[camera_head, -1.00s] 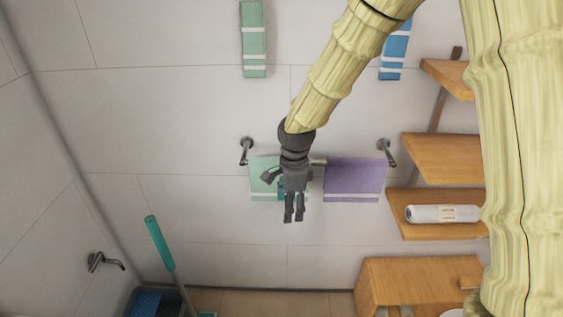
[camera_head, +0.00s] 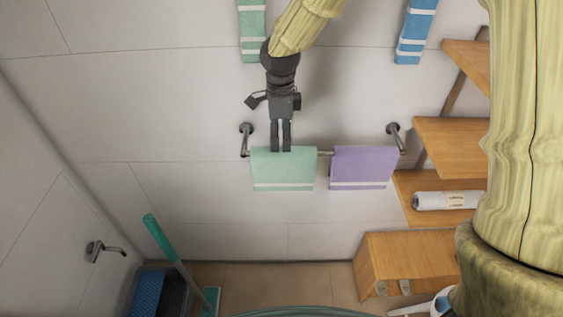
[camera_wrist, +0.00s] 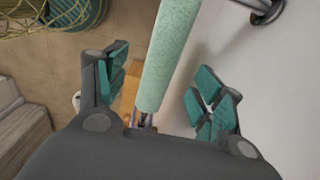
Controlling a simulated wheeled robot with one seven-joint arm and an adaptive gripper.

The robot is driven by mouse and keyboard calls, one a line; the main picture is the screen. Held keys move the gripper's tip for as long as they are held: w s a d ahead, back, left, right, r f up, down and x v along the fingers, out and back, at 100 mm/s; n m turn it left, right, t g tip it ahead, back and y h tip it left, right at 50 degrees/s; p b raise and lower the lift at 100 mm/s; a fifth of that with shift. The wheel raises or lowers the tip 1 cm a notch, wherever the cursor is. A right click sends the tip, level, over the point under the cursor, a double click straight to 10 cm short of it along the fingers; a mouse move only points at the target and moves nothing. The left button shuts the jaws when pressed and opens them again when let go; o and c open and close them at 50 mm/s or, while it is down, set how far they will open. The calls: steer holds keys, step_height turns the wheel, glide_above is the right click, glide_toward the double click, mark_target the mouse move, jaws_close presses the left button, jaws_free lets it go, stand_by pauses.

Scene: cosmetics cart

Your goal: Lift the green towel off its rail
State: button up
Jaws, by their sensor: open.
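The green towel (camera_head: 284,172), pale with a white stripe near its lower edge, hangs folded over the left part of the wall rail (camera_head: 325,153). My gripper (camera_head: 280,150) points down, with its fingertips at the towel's top edge. In the wrist view the green towel (camera_wrist: 168,58) shows nearly edge-on between the two open, teal-padded fingers of my gripper (camera_wrist: 163,88). Wall space shows between the towel and the right finger. I cannot tell whether either finger touches the towel.
A purple towel (camera_head: 362,167) hangs to the right on the same rail. Another green towel (camera_head: 252,30) and a blue towel (camera_head: 415,32) hang higher up. Wooden shelves (camera_head: 455,145) stand at right. A teal-handled tool (camera_head: 160,235) leans at lower left.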

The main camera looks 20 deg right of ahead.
mark_target(284, 154)
steer(key=f, duration=0.2)
steer(key=shift+w+d+f, duration=0.1)
steer(key=shift+d+f, duration=0.25)
steer(key=shift+f, duration=0.05)
steer(key=shift+a+f+p, duration=0.1)
steer(key=shift+f+p, duration=0.2)
steer(key=shift+p, duration=0.2)
steer(key=shift+w+d+f+p, duration=0.15)
steer(key=shift+f+p, duration=0.3)
steer(key=shift+f, duration=0.3)
steer(key=shift+s+d+f+p, duration=0.1)
steer(key=shift+f+p, duration=0.35)
steer(key=shift+f, duration=1.25)
steer(key=c, duration=1.5)
steer(key=shift+w+r, duration=0.1)
steer(key=shift+r, duration=0.1)
